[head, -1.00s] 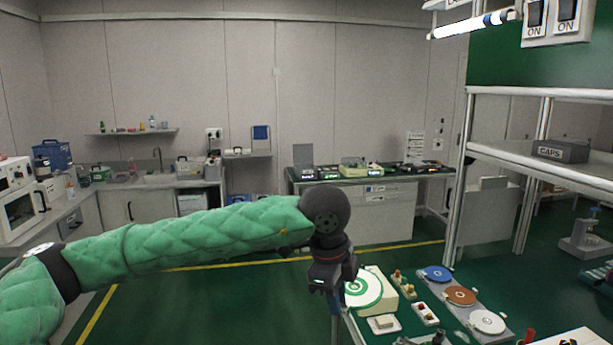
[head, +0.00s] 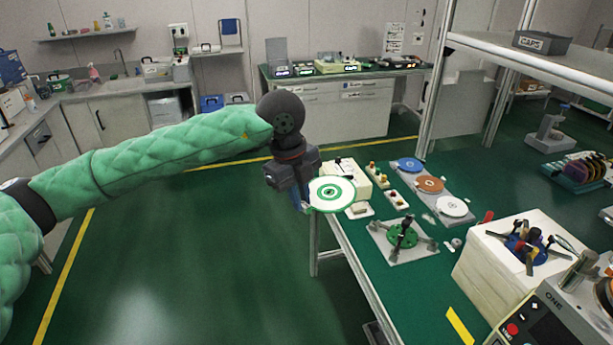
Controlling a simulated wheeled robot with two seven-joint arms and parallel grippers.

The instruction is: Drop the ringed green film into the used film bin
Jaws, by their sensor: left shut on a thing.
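My right gripper is not in view. I cannot make out a bin marked for used film; a dark object (head: 380,335) under the bench is cut off at the bottom.
The bench (head: 350,245) carries the cream box (head: 346,172), a tray with blue, brown and white discs (head: 430,184), a plate with a green fixture (head: 403,239) and a white machine (head: 515,265). A shelf frame stands behind. The green floor to the left is clear.

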